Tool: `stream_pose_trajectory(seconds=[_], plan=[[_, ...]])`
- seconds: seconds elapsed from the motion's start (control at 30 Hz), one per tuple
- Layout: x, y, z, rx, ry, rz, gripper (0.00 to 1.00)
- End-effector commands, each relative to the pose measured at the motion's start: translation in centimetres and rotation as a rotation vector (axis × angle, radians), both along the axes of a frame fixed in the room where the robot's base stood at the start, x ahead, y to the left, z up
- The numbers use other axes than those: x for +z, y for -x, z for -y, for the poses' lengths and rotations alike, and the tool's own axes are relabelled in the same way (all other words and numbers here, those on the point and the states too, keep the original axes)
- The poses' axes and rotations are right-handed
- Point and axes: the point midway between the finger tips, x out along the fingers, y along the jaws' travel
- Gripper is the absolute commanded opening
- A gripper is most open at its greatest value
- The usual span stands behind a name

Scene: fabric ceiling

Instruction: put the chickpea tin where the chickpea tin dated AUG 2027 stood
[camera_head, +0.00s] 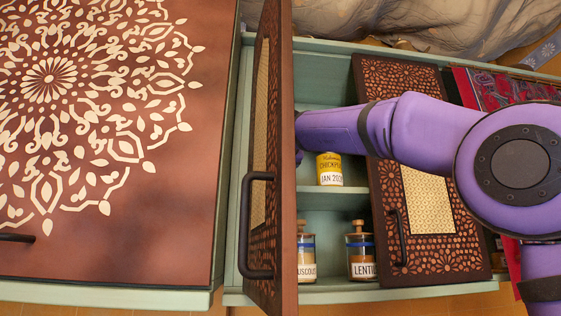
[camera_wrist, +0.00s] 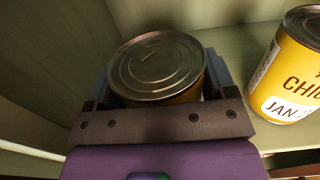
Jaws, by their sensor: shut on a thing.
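My gripper (camera_wrist: 162,82) is shut on a yellow tin (camera_wrist: 158,64) with a ribbed metal lid, its fingers on either side. Its label is hidden, so I cannot read its date. I cannot tell whether it touches the shelf. Another yellow tin (camera_head: 329,169), reading CHICKPEA and JAN with an unclear year, stands upright on the cupboard's upper shelf. It also shows in the wrist view (camera_wrist: 291,68), right of the held tin and apart from it. In the head view the gripper's end and the held tin are hidden behind the open door.
The open cupboard door (camera_head: 262,205) stands edge-on just left of my arm. A patterned panel with a handle (camera_head: 428,240) lies to the right. Jars labelled couscous (camera_head: 306,254) and lentils (camera_head: 361,254) stand on the shelf below. Shelf space shows between the two tins (camera_wrist: 232,62).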

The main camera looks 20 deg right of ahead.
Motion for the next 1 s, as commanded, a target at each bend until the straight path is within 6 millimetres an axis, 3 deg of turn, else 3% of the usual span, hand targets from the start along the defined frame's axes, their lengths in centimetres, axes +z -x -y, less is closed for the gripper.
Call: stream_pose_trajectory(seconds=[0.3,0.33,0.4,0.7,1.0], plan=[[-0.1,0.1,0.0,-0.001,0.000,0.002,0.33],[-0.2,0.0,0.0,-0.001,0.000,0.001,0.84],[-0.1,0.0,0.0,-0.001,0.000,0.001,1.00],[0.1,0.1,0.0,0.000,-0.001,0.001,1.00],[0.2,4.3,-0.8,0.000,0.001,0.003,1.00]])
